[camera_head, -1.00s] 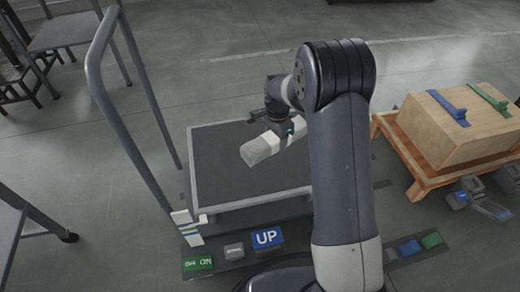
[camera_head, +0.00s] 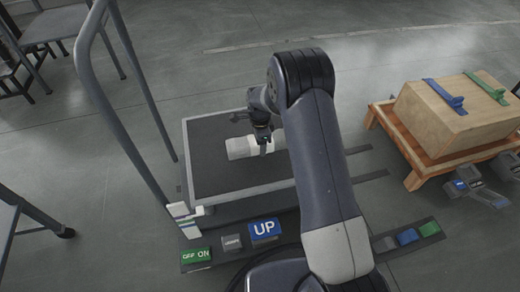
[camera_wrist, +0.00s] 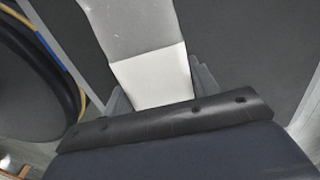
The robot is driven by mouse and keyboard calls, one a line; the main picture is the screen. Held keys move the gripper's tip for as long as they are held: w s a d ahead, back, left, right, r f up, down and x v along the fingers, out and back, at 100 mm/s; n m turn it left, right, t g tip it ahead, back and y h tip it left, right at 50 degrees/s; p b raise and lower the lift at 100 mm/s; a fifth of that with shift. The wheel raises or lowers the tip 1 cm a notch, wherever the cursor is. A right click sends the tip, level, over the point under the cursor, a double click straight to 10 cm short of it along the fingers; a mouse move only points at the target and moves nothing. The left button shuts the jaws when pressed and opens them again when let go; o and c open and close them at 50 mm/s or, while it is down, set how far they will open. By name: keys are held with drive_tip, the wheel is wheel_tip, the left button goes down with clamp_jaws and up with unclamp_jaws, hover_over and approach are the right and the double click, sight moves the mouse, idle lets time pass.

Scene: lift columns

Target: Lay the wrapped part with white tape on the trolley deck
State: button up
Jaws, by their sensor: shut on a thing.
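The wrapped part (camera_head: 239,148) is a pale grey block with a white tape band; it also shows in the wrist view (camera_wrist: 135,32), with the white tape (camera_wrist: 152,78) close to the jaws. My gripper (camera_head: 263,146) is shut on it around the taped stretch, and the wrist view shows the fingers (camera_wrist: 155,88) on either side. The part is level and over the dark trolley deck (camera_head: 215,182). I cannot tell whether it touches the deck. My arm hides the right end of the part and some of the deck.
A grey tube handle (camera_head: 128,145) rises at the deck's left. A green ON/OFF button (camera_head: 196,256) and blue UP button (camera_head: 265,229) sit in front. A wooden box (camera_head: 455,115) stands on an orange wooden stand (camera_head: 418,170) at right. The front part of the deck is bare.

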drive_tip(key=shift+f+b, duration=0.3)
drive_tip(key=shift+f, duration=1.25)
drive_tip(key=shift+f, duration=0.1)
drive_tip(key=o, duration=1.4)
wheel_tip(320, 180, up, 12)
drive_tip(key=p, duration=0.4)
